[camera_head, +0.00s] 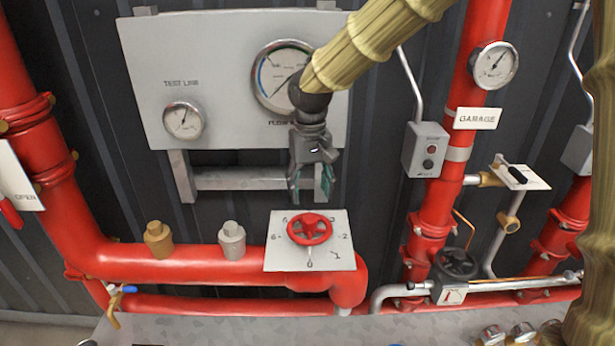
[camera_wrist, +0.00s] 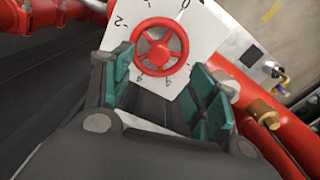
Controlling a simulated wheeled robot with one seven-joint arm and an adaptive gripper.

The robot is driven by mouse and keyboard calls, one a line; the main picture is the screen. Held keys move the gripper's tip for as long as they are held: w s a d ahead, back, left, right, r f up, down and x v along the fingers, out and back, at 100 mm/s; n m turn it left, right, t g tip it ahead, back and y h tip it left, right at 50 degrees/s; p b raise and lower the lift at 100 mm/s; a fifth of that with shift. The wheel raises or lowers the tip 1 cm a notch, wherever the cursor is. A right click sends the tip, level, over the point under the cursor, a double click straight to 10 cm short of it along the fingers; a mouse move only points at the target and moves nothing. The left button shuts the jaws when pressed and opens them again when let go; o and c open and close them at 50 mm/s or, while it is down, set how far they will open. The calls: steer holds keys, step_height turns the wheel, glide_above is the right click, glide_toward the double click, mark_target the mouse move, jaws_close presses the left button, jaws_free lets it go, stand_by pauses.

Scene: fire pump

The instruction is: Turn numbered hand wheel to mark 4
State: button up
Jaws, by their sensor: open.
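The red numbered hand wheel (camera_head: 309,229) sits on a light plate (camera_head: 345,262) with marks around it. In the head view, 0 is nearest the camera, 1 and 2 at the right, 5 and 6 at the left. Mark 4 is hard to make out there. The wheel (camera_wrist: 160,47) also shows in the wrist view, with 0 above it and small digits below. I cannot tell which mark the wheel points to. My gripper (camera_head: 312,190) is open and empty, just behind and above the wheel, apart from it. Its teal fingers (camera_wrist: 162,75) frame the wheel in the wrist view.
A panel with gauges (camera_head: 235,130) stands behind my gripper. Brass (camera_head: 158,240) and grey (camera_head: 231,240) fittings rise from the red pipe (camera_head: 190,262) left of the plate. A black hand wheel (camera_head: 457,264) and a switch box (camera_head: 425,150) are to the right.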

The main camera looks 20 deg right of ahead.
mark_target(310, 219)
step_height(310, 219, down, 7)
steer(key=shift+w+f+p, duration=0.15)
steer(key=shift+f+p, duration=0.05)
steer(key=shift+p, duration=0.7)
steer(key=shift+w+f, duration=0.15)
steer(key=shift+f, duration=0.6)
